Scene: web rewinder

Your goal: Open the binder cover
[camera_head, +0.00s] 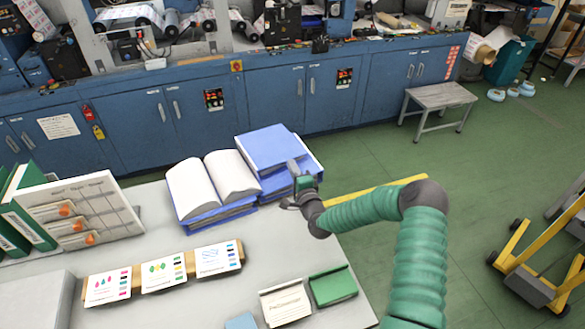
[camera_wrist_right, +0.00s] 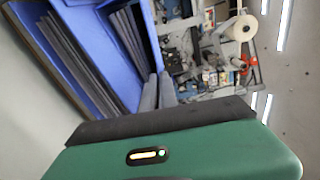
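A closed-looking blue binder (camera_head: 268,147) lies at the back right of the grey table, with white page edges showing on its right side. My right gripper (camera_head: 298,172) is at the binder's front right edge, and I cannot tell whether it touches. In the right wrist view, the blue binder (camera_wrist_right: 88,50) fills the upper left, with its inner layers seen edge-on. Two grey fingertips (camera_wrist_right: 159,91) show close together near its edge. Whether a thin part lies between them is unclear. My left gripper is not in view.
An open book-like binder (camera_head: 213,185) lies directly left of the blue binder. A rack of print cards (camera_head: 165,270), a white organizer (camera_head: 80,215), green binders (camera_head: 28,215) and a green box (camera_head: 332,286) also stand on the table (camera_head: 235,295). Blue cabinets (camera_head: 270,95) stand behind.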

